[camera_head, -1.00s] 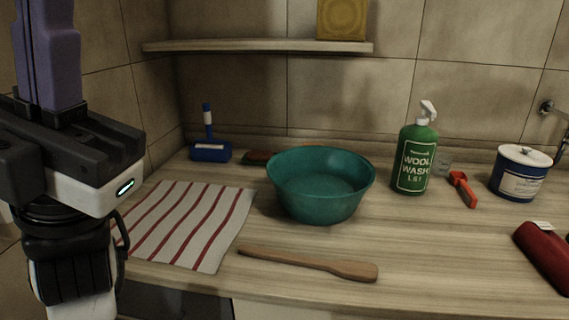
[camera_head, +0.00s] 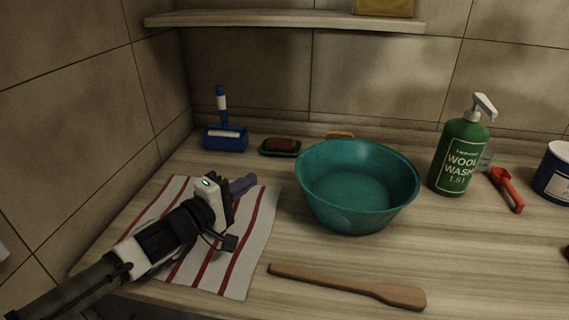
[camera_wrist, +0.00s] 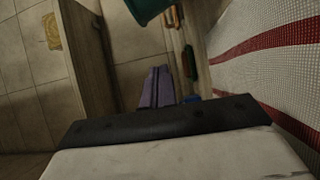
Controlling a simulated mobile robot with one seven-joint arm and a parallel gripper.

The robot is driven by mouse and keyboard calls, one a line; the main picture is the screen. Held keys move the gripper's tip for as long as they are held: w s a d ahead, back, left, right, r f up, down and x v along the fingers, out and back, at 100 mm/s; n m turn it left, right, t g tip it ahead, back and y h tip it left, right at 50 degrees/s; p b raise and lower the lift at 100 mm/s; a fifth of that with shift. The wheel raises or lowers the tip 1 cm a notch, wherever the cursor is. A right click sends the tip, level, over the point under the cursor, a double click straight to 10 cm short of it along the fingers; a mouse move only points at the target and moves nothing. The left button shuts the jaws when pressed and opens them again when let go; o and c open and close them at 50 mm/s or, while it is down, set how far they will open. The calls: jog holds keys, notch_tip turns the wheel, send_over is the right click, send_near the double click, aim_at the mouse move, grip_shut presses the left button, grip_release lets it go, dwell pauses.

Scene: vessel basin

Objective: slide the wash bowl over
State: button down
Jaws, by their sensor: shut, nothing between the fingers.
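The wash bowl (camera_head: 357,190) is a teal round basin, empty, standing upright on the wooden counter right of the striped cloth. Its rim edge also shows at the top of the wrist view (camera_wrist: 146,8). My gripper (camera_head: 246,183) is low over the red-and-white striped cloth (camera_head: 227,277), left of the bowl and apart from it. Its purple fingers, also in the wrist view (camera_wrist: 157,88), are together with nothing between them. They point toward the back of the counter and the bowl's left side.
A wooden spatula (camera_head: 345,285) lies in front of the bowl. Behind are a soap dish (camera_head: 280,147) and a blue brush holder (camera_head: 225,138). A shelf (camera_head: 285,20) hangs above.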

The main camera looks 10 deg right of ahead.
jog(key=shift+w+d+f, duration=0.15)
jog(key=shift+w, duration=0.05)
jog(key=p+x, duration=0.2)
jog(key=x, duration=0.7)
jog(key=shift+w+d, duration=0.2)
jog(key=shift+d, duration=0.05)
jog(key=shift+s+d+p, duration=0.35)
jog(key=shift+s+d, duration=0.4)
jog(key=shift+d, duration=0.2)
jog(key=shift+s+d, duration=0.4)
jog(key=shift+d, duration=0.2)
